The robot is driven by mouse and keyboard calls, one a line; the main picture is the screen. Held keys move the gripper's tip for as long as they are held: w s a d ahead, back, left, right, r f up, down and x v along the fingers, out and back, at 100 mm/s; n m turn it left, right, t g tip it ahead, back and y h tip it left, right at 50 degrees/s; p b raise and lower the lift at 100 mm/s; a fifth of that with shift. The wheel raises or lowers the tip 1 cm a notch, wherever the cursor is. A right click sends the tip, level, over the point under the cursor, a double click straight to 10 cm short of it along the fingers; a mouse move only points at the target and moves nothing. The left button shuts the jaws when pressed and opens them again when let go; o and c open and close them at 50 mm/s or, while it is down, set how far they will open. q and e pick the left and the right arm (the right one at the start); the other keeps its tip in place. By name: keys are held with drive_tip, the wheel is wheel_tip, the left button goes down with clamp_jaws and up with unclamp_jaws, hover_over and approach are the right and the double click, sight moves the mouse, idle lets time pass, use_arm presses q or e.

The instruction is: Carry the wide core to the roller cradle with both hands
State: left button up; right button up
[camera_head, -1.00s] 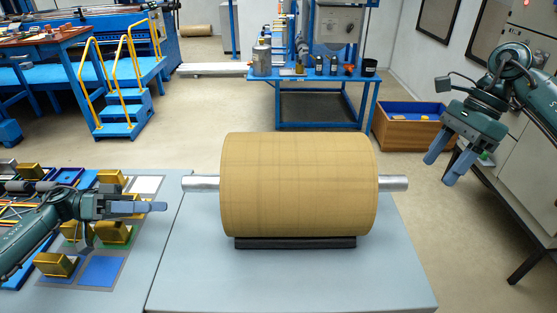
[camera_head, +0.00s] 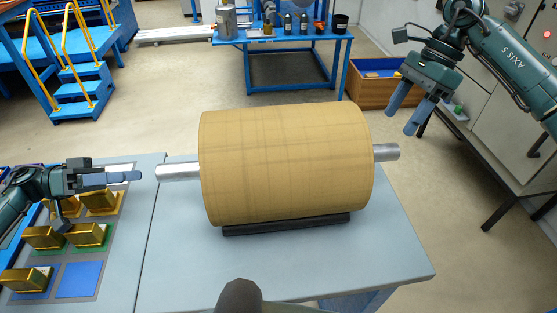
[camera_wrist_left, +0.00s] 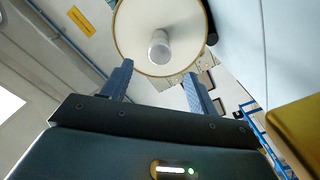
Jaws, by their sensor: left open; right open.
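The wide core (camera_head: 285,160) is a large tan cylinder lying on its side, with a grey metal shaft stub at each end. It rests on a black cradle (camera_head: 290,224) on the grey table. My left gripper (camera_head: 136,176) is open, just left of the left shaft stub (camera_head: 180,171) and apart from it. In the left wrist view the core's pale end face (camera_wrist_left: 160,35) and its stub lie beyond the open fingers (camera_wrist_left: 158,88). My right gripper (camera_head: 405,108) is open and empty, raised above and right of the right stub (camera_head: 386,152).
Gold blocks (camera_head: 42,238) stand on coloured pads on the left table. A blue bench (camera_head: 290,40) with cans and bottles is behind. A wooden bin (camera_head: 377,85) stands at the back right. The front of the core's table (camera_head: 190,270) is mostly bare.

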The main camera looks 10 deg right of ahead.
sight(178, 168)
use_arm(q)
drive_tip(key=d, duration=1.2)
use_arm(e)
drive_tip(key=x, duration=1.2)
use_arm(q)
clamp_jaws()
use_arm(e)
drive_tip(key=shift+r, duration=0.1)
clamp_jaws()
use_arm(q)
drive_tip(key=shift+w+r, duration=0.15)
drive_tip(key=shift+r, duration=0.25)
use_arm(e)
drive_tip(key=shift+w+r, duration=0.15)
drive_tip(key=shift+r, duration=0.15)
